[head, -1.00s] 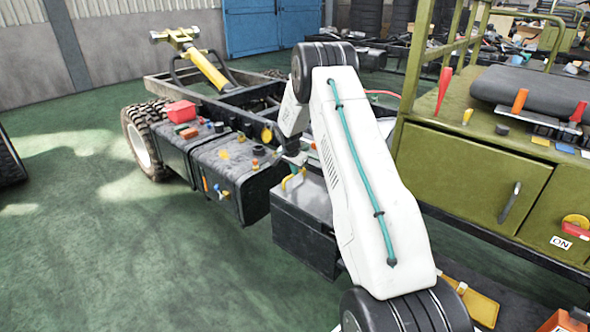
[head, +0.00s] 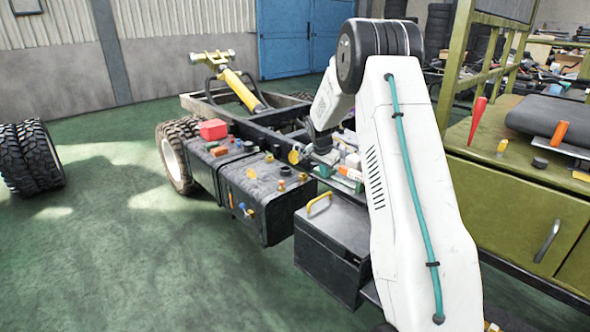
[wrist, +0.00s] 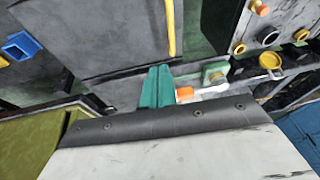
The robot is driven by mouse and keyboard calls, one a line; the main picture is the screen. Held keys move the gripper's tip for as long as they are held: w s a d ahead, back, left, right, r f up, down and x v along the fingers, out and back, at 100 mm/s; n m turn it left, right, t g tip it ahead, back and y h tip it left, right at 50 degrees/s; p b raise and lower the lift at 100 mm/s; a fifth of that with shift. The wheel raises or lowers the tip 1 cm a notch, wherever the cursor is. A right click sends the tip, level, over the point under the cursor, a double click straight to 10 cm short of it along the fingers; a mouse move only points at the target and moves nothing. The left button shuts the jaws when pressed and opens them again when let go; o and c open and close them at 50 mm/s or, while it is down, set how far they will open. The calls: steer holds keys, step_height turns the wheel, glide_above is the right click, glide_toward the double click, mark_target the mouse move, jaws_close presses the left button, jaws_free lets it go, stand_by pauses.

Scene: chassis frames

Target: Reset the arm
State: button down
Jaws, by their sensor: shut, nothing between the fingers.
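My white arm (head: 410,190), with a teal cable along it, rises in the right half of the head view and bends at a black joint (head: 375,48). Its forearm points down towards the vehicle chassis. My gripper shows as two teal fingers (wrist: 157,87) pressed together in the wrist view, with nothing between them. In the head view the gripper is small and partly hidden, over the chassis parts beside the arm.
A black box with a yellow handle (head: 319,203) stands left of my arm. Grey tanks (head: 262,196) carry small caps and fittings. A green workbench (head: 505,200) stands at the right. The green floor in front is open.

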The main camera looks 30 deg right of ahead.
steer(key=s+a+r+n+y, duration=0.1)
steer(key=s+a+r+n, duration=0.4)
steer(key=s+a, duration=0.6)
steer(key=s+a+r+n+y, duration=0.1)
steer(key=s+a+r+n, duration=0.4)
steer(key=s+a, duration=0.7)
steer(key=s+a+r+n+y, duration=0.1)
steer(key=s+a+r+n, duration=0.4)
steer(key=s, duration=1.5)
steer(key=shift+s+a+r+n+g, duration=0.35)
steer(key=shift+a+r, duration=1.7)
steer(key=shift+a, duration=1.3)
steer(key=shift+s, duration=0.2)
